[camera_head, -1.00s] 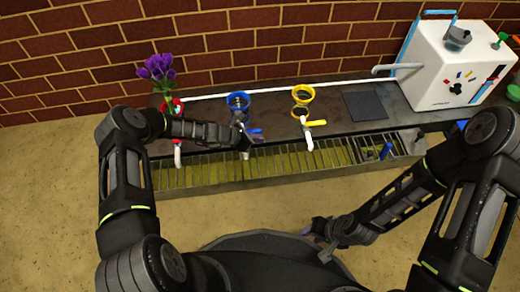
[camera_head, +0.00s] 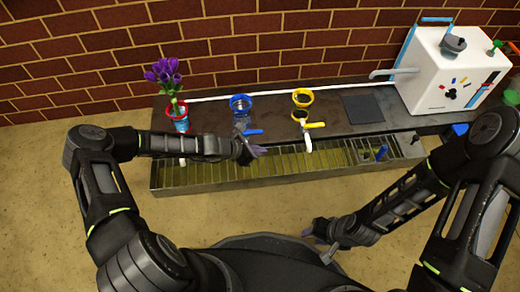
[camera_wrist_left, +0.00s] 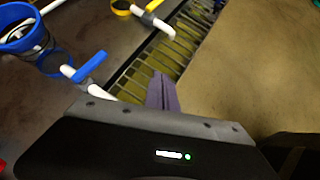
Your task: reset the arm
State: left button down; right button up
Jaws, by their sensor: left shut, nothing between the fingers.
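My left gripper (camera_head: 256,152) is shut and empty. It hangs over the near side of the station, above the slatted drain tray and in front of the blue-ringed holder (camera_head: 240,102). In the left wrist view its closed fingers (camera_wrist_left: 161,92) point over the slats, apart from the blue holder and its tap. My right gripper (camera_head: 321,230) is low near the front of my base, well away from the station. Its fingers are too small and dark to tell open from shut.
Purple flowers (camera_head: 164,76) stand in the red-ringed holder (camera_head: 177,112) at the left. A yellow-ringed holder (camera_head: 302,97), a dark pad (camera_head: 363,108) and a white machine (camera_head: 440,75) stand to the right. The slatted drain tray (camera_head: 300,165) runs along the front. The floor before it is clear.

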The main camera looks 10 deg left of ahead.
dwell(0.4)
